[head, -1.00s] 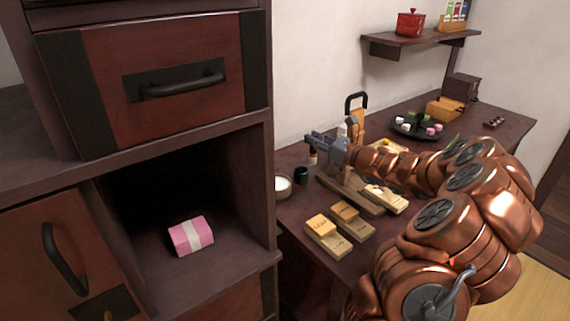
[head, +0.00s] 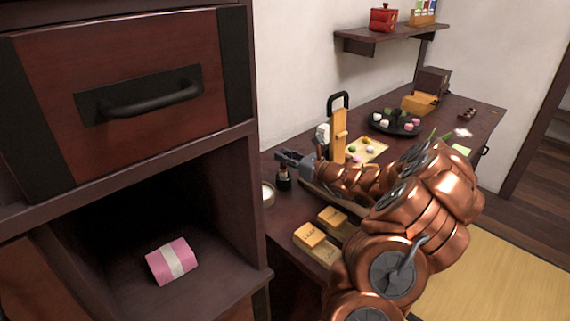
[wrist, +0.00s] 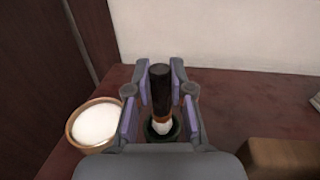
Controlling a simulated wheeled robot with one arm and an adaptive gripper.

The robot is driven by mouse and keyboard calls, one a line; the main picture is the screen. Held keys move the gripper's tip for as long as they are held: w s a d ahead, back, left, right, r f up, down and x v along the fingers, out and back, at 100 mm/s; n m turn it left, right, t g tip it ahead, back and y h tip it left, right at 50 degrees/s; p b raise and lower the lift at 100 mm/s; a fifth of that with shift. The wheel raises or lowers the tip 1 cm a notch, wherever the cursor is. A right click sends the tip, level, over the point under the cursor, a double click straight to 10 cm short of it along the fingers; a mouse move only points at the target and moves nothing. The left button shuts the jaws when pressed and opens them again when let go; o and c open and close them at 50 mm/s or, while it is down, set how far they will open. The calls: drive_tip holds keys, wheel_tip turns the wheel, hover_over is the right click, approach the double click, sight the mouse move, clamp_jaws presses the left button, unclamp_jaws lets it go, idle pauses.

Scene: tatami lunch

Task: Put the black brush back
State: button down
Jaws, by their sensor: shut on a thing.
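The black brush (wrist: 160,82) is upright between the fingers of my gripper (wrist: 158,100) in the wrist view. It has a dark handle, an orange-brown band and a white tip. The tip lies over the mouth of a small dark green cup (wrist: 148,133); I cannot tell whether it is inside or just above. In the head view my gripper (head: 291,158) is over the small dark cup (head: 284,185) at the near left of the counter, and the brush is mostly hidden by the fingers.
A wooden bowl of white stuff (wrist: 76,140) stands left of the cup. The dark cabinet side (head: 254,200) is close on the left. A yellow board with a black handle (head: 339,135) stands behind, and wooden boxes (head: 312,235) lie in front.

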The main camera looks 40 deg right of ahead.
drive_tip(key=shift+f, duration=1.3)
drive_tip(key=shift+f, duration=0.15)
drive_tip(key=c, duration=1)
unclamp_jaws()
drive_tip(key=shift+r, duration=0.2)
drive_tip(key=v, duration=1.2)
